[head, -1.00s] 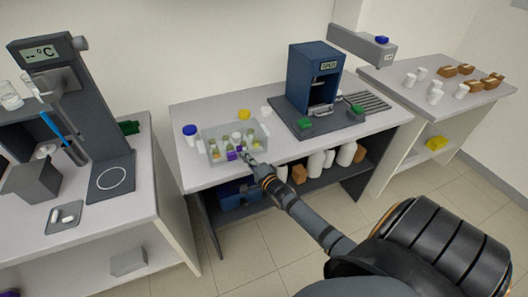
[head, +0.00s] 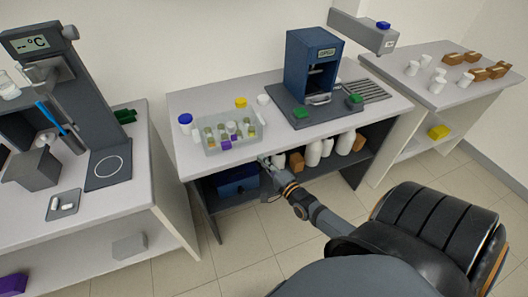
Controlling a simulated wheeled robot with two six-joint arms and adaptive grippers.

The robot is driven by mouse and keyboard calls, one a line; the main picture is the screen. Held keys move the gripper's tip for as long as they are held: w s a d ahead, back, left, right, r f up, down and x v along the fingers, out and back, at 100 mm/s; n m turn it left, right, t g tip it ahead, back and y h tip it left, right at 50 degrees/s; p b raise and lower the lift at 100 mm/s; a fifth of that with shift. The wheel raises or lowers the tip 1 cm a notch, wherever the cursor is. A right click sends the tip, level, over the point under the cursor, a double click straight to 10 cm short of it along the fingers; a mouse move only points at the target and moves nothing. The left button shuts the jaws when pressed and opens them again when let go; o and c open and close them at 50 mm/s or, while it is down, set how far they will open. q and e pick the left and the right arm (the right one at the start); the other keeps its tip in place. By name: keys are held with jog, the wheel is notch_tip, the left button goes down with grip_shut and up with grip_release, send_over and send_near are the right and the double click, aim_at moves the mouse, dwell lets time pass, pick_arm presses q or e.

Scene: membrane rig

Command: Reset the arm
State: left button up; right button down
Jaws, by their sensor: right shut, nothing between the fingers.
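My right gripper (head: 266,162) is shut and empty. In the head view it is just off the front edge of the middle table (head: 283,143), below and to the right of a clear tray. My right arm reaches to it from the lower right. My left gripper is not in view.
The clear tray (head: 215,148) holds several small vials near the table's front edge. A blue machine (head: 312,65) stands on a dark base behind. White bottles (head: 313,153) and a brown box (head: 296,162) sit on the shelf beside my gripper. Open floor lies in front.

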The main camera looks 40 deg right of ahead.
jog(key=s+f+n+g, duration=0.3)
jog(key=s+f, duration=0.2)
jog(key=f, duration=0.5)
jog(key=s+d+f+n+g+h, duration=0.1)
jog(key=s+f+n+g, duration=0.3)
jog(key=f, duration=0.7)
jog(key=s+f+n+g, duration=0.2)
jog(key=s+f+n, duration=0.1)
jog(key=s+f, duration=0.55)
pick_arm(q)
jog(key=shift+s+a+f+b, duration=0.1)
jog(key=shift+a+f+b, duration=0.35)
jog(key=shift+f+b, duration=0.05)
pick_arm(e)
jog(key=s+a+f+n+g, duration=0.3)
jog(key=s+f, duration=0.4)
jog(key=s, duration=0.4)
jog(key=s+a+f+n+g, duration=0.3)
jog(key=s+f+n+g, duration=0.1)
jog(key=s+f, duration=0.4)
jog(key=s+n, duration=0.1)
jog(key=s, duration=0.1)
jog(key=shift+s+g, duration=0.4)
